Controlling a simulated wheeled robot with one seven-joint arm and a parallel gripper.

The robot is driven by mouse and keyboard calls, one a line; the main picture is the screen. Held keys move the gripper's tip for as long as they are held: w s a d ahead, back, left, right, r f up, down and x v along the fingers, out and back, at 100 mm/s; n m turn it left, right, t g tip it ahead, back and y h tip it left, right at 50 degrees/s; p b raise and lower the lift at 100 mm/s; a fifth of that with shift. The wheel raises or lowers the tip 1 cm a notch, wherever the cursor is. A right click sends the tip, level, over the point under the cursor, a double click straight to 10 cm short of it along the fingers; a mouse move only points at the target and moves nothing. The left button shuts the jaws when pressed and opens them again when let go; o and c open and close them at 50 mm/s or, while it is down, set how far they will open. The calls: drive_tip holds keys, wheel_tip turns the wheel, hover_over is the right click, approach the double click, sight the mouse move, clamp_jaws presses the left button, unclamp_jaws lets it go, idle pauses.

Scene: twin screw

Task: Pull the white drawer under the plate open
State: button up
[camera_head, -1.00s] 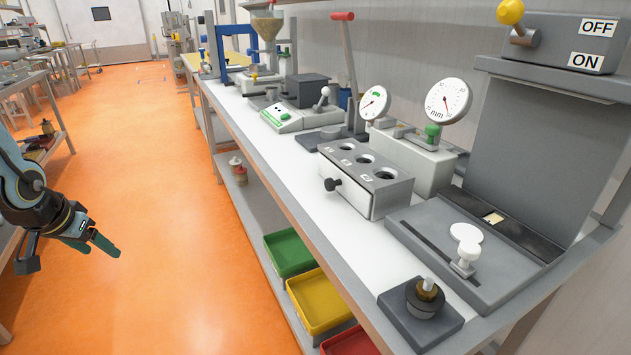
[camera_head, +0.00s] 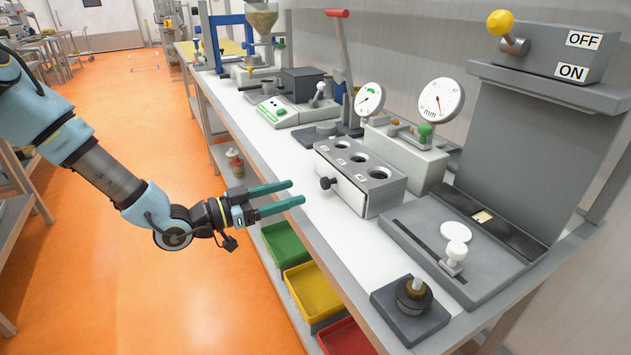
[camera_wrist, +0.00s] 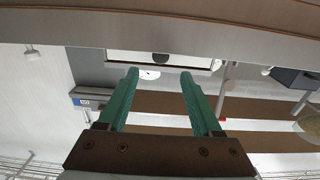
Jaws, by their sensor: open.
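The white drawer (camera_head: 346,193) sits under a grey plate (camera_head: 362,161) with several round holes, on the bench. It appears closed, its front flush with the plate's edge. A black knob (camera_head: 326,183) stands out from its front. The drawer front also shows in the wrist view (camera_wrist: 185,61), with the dark knob (camera_wrist: 160,58) at its middle. My gripper (camera_head: 297,192) has teal fingers, spread apart and empty, pointing toward the drawer from the aisle side. It is left of the knob in the head view, apart from it. In the wrist view the knob lies between the two fingertips (camera_wrist: 159,74).
Dial gauges (camera_head: 440,98) stand behind the plate. A grey press base (camera_head: 408,225) and a small black block with a knob (camera_head: 410,308) are to the right. Green (camera_head: 284,246) and yellow (camera_head: 314,292) bins sit below the bench edge. The aisle floor is open.

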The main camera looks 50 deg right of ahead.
sight(322, 183)
drive_tip(key=p+x, duration=0.2)
drive_tip(key=x, duration=0.5)
drive_tip(key=shift+d, duration=0.1)
drive_tip(key=shift+c, duration=0.3)
clamp_jaws()
idle(0.9)
